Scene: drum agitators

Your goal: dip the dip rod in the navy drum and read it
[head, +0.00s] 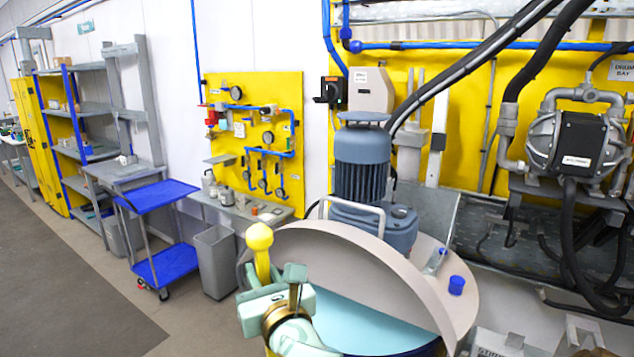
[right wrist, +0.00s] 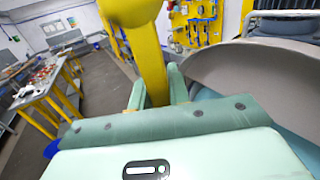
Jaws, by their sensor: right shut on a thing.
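The dip rod (head: 260,242) is yellow with a rounded knob on top. It stands roughly upright at the near left side of the drum (head: 465,317). My right gripper (head: 274,287) is shut on it below the knob. In the right wrist view, the yellow rod (right wrist: 148,62) sits between the fingers of my right gripper (right wrist: 157,88). The rod's lower end is hidden behind my gripper and arm. The drum's half lid (head: 345,265) is raised, and pale blue shows in the opening (head: 360,325). The drum's outer wall is mostly hidden. My left gripper is not in view.
A blue-grey motor (head: 361,165) stands on the drum's fixed top, with a blue cap (head: 456,285) and a clear bottle (head: 435,262) beside it. A blue cart (head: 158,194) and grey bin (head: 216,262) stand left. Floor (head: 70,280) is free at the left.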

